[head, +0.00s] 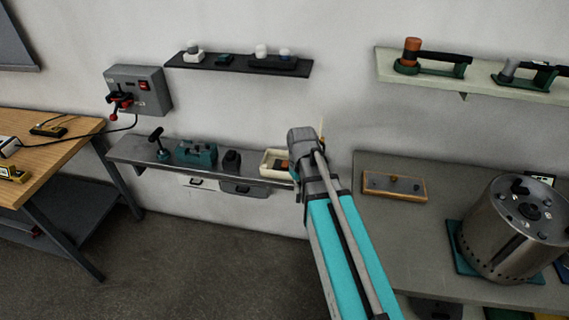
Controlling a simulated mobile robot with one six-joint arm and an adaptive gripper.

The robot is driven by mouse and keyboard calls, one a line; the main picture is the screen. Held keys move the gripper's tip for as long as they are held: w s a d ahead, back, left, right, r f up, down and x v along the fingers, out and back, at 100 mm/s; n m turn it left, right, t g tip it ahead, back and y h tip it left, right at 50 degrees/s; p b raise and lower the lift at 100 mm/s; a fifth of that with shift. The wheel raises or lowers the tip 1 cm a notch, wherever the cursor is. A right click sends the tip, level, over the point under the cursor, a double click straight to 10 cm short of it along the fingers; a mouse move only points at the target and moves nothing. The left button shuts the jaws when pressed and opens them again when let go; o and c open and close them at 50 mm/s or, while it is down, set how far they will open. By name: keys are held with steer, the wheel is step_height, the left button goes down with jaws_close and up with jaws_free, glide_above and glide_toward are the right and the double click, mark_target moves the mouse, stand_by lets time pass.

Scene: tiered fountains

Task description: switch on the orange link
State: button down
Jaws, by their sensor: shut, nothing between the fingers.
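No part is clearly recognisable as an orange link. A small orange piece (284,165) shows in a cream tray (270,158) at the right end of the lower grey shelf, partly hidden by my arm. An orange cylinder (411,50) stands on a green and black device on the upper right shelf. A grey wall box (138,88) at the left has a red switch (145,85) and a red and black handle with a cable. My teal and grey arm reaches up through the middle, its far grey end beside the cream tray. My gripper's fingers cannot be made out.
The lower shelf (140,150) also holds a black knobbed lever and a teal device (195,153). A dark shelf (240,65) hangs above. At right, a table (440,235) bears a wooden tray and a large metal drum (515,230). A wooden bench (60,150) stands left; the floor between is clear.

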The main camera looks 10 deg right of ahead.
mark_target(284, 166)
steer(key=w+f+n+g+b, duration=0.1)
steer(key=w+n, duration=0.4)
steer(key=w, duration=0.9)
steer(key=w+d+f+n+g+y+b, duration=0.1)
steer(key=w+n, duration=0.4)
steer(key=w, duration=1)
steer(key=shift+d+f+n+b, duration=0.15)
steer(key=shift+f+n+b, duration=0.25)
steer(key=shift+f+b, duration=0.25)
steer(key=shift+s+f+b, duration=0.1)
steer(key=shift+b, duration=0.2)
steer(key=b+x, duration=0.9)
steer(key=shift+s+f, duration=0.25)
